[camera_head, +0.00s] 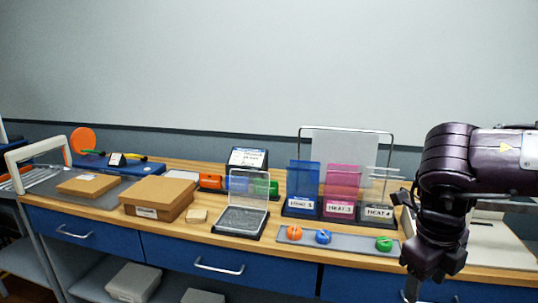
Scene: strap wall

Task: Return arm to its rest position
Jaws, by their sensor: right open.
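My right gripper (428,268) shows at the right, its dark arm coming in from the right edge and pointing down. It is open, and nothing shows between its fingers. It is in front of the right part of the wooden workbench (285,250), near its front edge in the picture. The gripper and arm hide part of the bench there. My left gripper is not in this view.
A grey strip (340,241) holds an orange (294,232), a blue (323,237) and a green piece (384,244), left of my gripper. Behind stand labelled holders with blue (303,180) and pink sheets (341,182). Cardboard boxes (157,197) and an open clear-lidded case (240,221) stand further left.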

